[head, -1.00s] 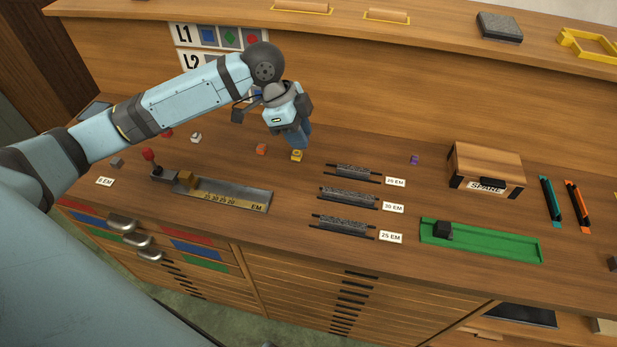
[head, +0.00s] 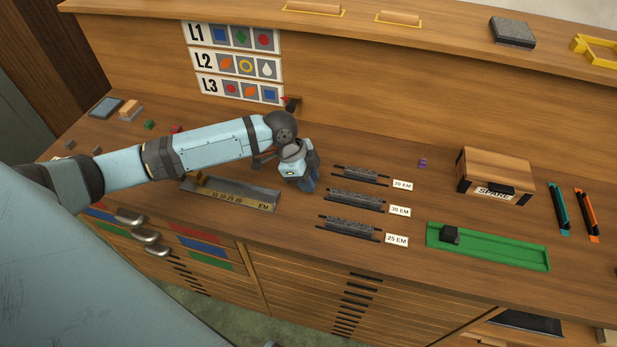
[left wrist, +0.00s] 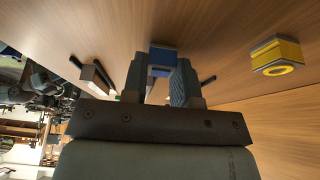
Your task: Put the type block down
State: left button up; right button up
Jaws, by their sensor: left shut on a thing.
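My left gripper (head: 308,184) points down, low over the bench, between the metal composing tray and the rows of dark type strips. In the left wrist view its fingers (left wrist: 168,87) are shut on a blue and grey type block (left wrist: 163,56). The block shows between and just past the fingertips. I cannot tell whether it touches the wood. In the head view the gripper hides it. A yellow type block (left wrist: 276,55) with a ring on its face lies on the bench to the right in the wrist view. My right gripper is not in view.
The composing tray (head: 235,195) is just left of the gripper. Dark strips (head: 355,199) with EM labels lie to its right, then a green tray (head: 485,246) and a SPARE box (head: 494,177). Small blocks, one green (head: 149,125), lie at the left. L1 to L3 cards (head: 240,65) stand behind.

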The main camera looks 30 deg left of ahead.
pick_arm(q)
jog(key=shift+f, duration=0.1)
jog(key=o, duration=1)
jog(key=shift+c, duration=0.2)
